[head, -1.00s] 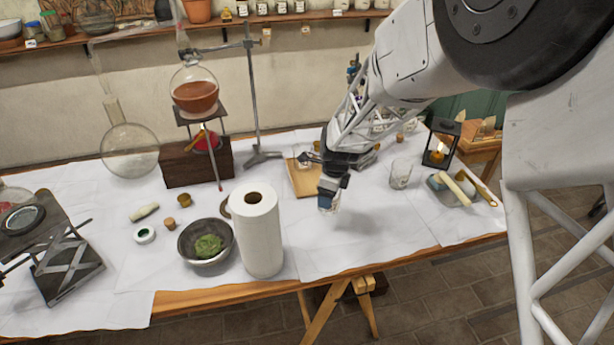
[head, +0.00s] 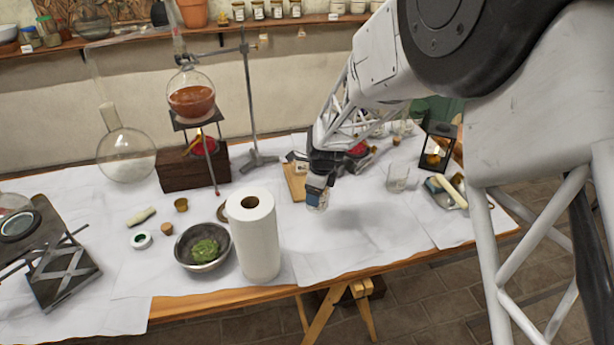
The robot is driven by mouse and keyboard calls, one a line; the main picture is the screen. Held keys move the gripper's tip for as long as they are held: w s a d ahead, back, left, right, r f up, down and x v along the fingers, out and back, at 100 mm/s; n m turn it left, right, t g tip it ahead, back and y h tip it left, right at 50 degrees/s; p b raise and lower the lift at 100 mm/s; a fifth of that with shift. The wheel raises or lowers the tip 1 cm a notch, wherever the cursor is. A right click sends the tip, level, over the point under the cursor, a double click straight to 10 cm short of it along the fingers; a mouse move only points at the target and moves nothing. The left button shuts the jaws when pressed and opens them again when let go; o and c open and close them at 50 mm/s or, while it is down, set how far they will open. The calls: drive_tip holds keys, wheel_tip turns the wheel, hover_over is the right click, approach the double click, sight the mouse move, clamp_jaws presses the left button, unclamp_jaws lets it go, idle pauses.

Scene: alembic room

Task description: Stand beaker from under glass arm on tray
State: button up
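My gripper (head: 317,200) points down over the white cloth, just right of and in front of the wooden tray (head: 293,186). Its fingertips are blue, with a pale, glassy-looking patch at their lower end; I cannot tell whether that is a held beaker. The tray is partly hidden by my arm, and a small glassy item (head: 300,166) shows at its back. A clear glass beaker (head: 397,180) stands upright on the cloth to the right, apart from my gripper. The thin glass arm (head: 115,37) slopes at upper left, above a round flask (head: 127,155).
A paper roll (head: 257,240) stands left of my gripper, beside a bowl with green matter (head: 203,252). A metal stand (head: 252,110) and a flask of red-brown liquid (head: 192,100) stand behind. A lantern (head: 437,150) is at right. The cloth in front of my gripper is clear.

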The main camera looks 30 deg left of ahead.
drive_tip(key=w+a+f, duration=0.1)
drive_tip(key=w+a, duration=0.8)
drive_tip(key=w, duration=0.1)
drive_tip(key=shift+w+f, duration=0.1)
drive_tip(key=shift+f, duration=0.15)
idle(0.3)
drive_tip(key=shift+f, duration=1.6)
drive_tip(key=shift+f, duration=0.1)
drive_tip(key=o, duration=1.1)
drive_tip(key=r, duration=0.4)
drive_tip(key=d+r, duration=0.1)
drive_tip(key=r, duration=0.7)
drive_tip(key=shift+w+d, duration=0.15)
drive_tip(key=shift+d, duration=0.05)
drive_tip(key=shift+r, duration=0.1)
